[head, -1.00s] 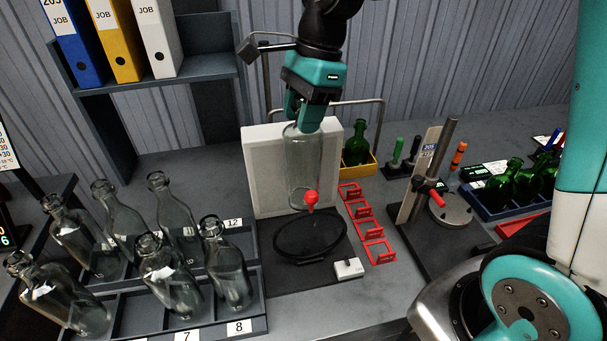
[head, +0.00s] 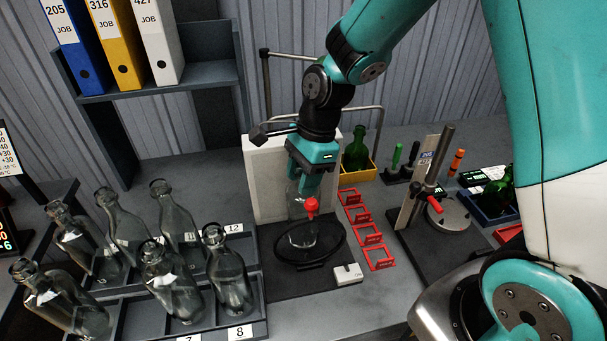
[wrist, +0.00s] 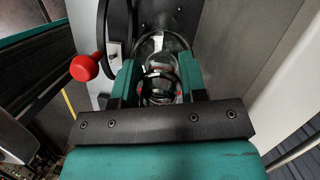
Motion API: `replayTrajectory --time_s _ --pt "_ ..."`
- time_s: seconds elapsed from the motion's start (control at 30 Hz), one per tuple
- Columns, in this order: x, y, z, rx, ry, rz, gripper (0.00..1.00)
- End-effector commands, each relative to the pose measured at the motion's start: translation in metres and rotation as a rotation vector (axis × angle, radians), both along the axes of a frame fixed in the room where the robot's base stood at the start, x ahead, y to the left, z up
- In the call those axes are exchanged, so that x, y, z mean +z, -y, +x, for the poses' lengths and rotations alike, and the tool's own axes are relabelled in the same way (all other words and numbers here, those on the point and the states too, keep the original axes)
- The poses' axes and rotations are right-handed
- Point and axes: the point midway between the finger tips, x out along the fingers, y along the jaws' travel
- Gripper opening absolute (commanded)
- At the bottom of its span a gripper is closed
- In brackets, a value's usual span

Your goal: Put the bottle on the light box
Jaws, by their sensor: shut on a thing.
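My gripper (head: 308,182) is shut on a clear glass bottle (head: 300,236) near its top and points down. The bottle is upright, with its base over the black round plate (head: 322,254) in front of the white panel of the light box (head: 266,180). The base looks at or just above the plate; I cannot tell if it touches. A red ball knob (head: 312,205) stands in front of the bottle and hides part of it. In the wrist view, the bottle (wrist: 162,45) lies between the fingers (wrist: 160,78), and the red knob (wrist: 84,68) is at left.
A rack (head: 262,318) of clear bottles stands at left. Red brackets (head: 368,235) line the right of the light box, with a white switch box (head: 347,274) in front. A yellow bin (head: 360,171) with a green bottle and a gauge stand (head: 416,185) are to the right.

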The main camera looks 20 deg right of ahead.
Motion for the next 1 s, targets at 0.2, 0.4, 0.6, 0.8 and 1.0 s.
replayTrajectory --time_s 0.2,0.4,0.6,0.8,1.0 --pt "-0.002 0.0 0.0 0.0 -0.001 0.0 0.53" --pt "-0.002 0.0 0.0 0.0 -0.001 0.0 0.64" --pt "0.002 0.0 0.0 0.0 0.001 0.0 0.64" --pt "0.031 0.009 0.002 -0.001 0.007 0.001 0.64" --pt "0.075 0.021 0.004 -0.003 0.005 0.001 0.64"
